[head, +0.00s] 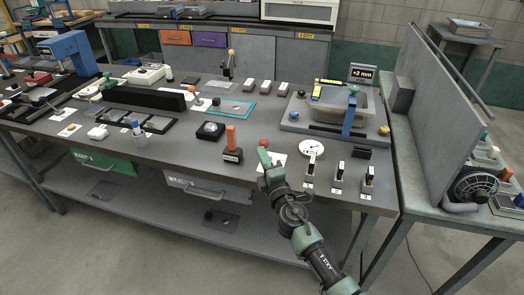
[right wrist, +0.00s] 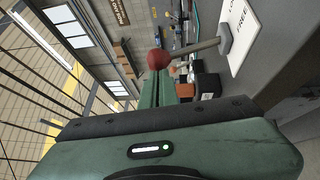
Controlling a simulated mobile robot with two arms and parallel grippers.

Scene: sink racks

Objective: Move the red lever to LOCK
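The red lever shows in the head view as a red ball knob (head: 263,143) near the front edge of the bench. In the right wrist view the red knob (right wrist: 158,59) sits on a grey rod that tilts out from a round base on a white plate (right wrist: 243,40). My left gripper is not in view.
An orange-handled block (head: 231,145) stands left of the lever. A white round gauge (head: 311,148) and several small switches (head: 339,175) stand to the right. A grey basin station (head: 335,115) is behind them. A tall grey panel (head: 435,100) rises at the far right.

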